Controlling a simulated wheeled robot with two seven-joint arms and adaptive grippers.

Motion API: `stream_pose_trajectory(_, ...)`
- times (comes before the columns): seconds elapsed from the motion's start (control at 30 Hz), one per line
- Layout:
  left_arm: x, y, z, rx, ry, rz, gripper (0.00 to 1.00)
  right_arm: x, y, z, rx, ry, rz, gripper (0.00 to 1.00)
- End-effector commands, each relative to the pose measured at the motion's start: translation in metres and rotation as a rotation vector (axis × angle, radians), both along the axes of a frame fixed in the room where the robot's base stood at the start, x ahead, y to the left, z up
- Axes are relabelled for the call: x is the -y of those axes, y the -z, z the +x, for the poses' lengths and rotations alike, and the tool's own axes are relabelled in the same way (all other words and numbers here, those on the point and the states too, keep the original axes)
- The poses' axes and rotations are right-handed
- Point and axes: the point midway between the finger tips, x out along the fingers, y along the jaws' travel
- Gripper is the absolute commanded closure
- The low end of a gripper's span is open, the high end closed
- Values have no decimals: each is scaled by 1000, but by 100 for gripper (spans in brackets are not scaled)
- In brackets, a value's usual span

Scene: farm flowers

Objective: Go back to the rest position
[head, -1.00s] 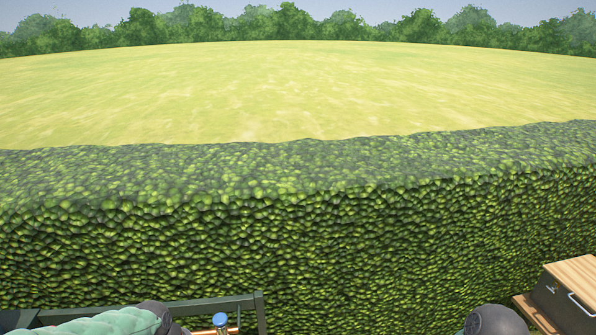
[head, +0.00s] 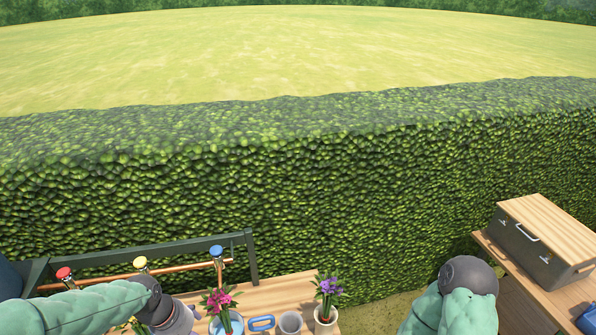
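Neither gripper shows in the head view. My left arm comes in from the lower left with a green sleeve and a dark joint, and it runs out of the picture at the bottom edge. My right arm shows at the lower right as a green sleeve and a dark round joint. Its far end is also below the frame. Whether either hand holds anything is hidden.
A wooden table (head: 282,290) holds a pink flower pot (head: 220,307), a purple flower pot (head: 327,299), a grey cup (head: 290,323) and a blue-handled item (head: 261,323). A rail with coloured knobs stands behind. A dark box (head: 540,245) sits on a right-hand table. A hedge (head: 300,200) lies beyond.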

Motion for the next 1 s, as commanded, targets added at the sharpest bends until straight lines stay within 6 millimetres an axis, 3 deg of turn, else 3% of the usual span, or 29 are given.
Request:
stream_pose_trajectory(0.27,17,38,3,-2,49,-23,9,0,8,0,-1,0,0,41)
stream_pose_trajectory(0.47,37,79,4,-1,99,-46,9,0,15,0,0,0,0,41)
stream_pose_trajectory(0.77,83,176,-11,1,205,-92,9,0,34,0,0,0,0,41)
stream_pose_trajectory(1.0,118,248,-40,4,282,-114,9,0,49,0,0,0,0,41)
